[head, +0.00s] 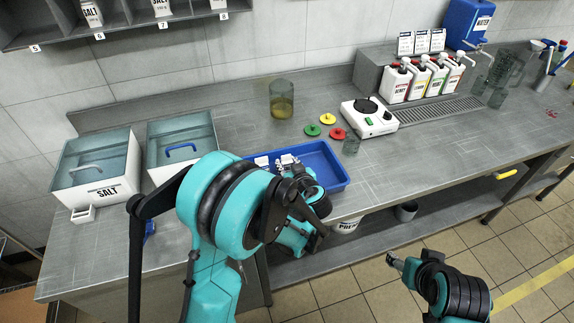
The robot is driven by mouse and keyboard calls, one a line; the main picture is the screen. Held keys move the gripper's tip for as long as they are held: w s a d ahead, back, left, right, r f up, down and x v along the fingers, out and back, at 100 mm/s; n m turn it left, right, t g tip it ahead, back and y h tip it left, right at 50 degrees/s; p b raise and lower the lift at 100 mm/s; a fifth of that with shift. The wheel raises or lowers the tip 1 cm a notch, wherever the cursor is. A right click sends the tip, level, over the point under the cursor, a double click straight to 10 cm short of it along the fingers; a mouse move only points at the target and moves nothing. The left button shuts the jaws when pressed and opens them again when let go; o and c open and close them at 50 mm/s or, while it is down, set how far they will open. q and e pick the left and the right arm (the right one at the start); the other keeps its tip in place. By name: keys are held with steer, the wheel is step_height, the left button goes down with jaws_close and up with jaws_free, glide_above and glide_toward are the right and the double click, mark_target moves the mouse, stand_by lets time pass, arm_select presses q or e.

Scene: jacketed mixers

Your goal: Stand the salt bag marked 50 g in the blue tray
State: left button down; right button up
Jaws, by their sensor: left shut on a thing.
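The blue tray (336,176) lies on the steel bench in the middle, partly hidden behind my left arm. My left gripper (291,168) is over the tray, mostly covered by its own wrist, and is shut on a small white bag, seemingly a salt bag. The bag is largely hidden, and I cannot read its mark or tell whether it touches the tray floor. Another small white item (262,161) shows at the tray's left end. My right gripper (394,262) is off the bench's front, over the floor, away from the tray; its jaw opening is too small to judge.
A glass beaker (282,100), coloured discs (327,118), a white hotplate (368,117) and a small glass (351,144) stand behind and right of the tray. Salt bags (92,13) stand on the upper shelf.

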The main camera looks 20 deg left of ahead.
arm_select(q)
steer(key=c, duration=1.2)
jaws_free()
steer(key=shift+o, duration=0.2)
steer(key=p+v, duration=0.4)
steer(key=v, duration=0.7)
steer(key=shift+s+d+r, duration=0.15)
steer(key=shift+s+r, duration=0.05)
steer(key=shift+s, duration=0.05)
steer(key=s+a+m+g+h, duration=0.1)
steer(key=s+a, duration=0.1)
steer(key=s+a+r+m+g+h, duration=0.1)
steer(key=s, duration=0.1)
steer(key=s+a+r+g, duration=0.1)
steer(key=s+a, duration=0.1)
steer(key=shift+a+r+m+h, duration=0.1)
steer(key=shift+a+m+h, duration=0.25)
steer(key=shift+m+h, duration=0.05)
steer(key=s+r+m+g+h, duration=0.1)
steer(key=s+r+m+h, duration=0.2)
steer(key=s, duration=0.8)
steer(key=shift+s+d+m+h, duration=0.25)
steer(key=shift+m+h, duration=0.25)
steer(key=shift+h, duration=0.4)
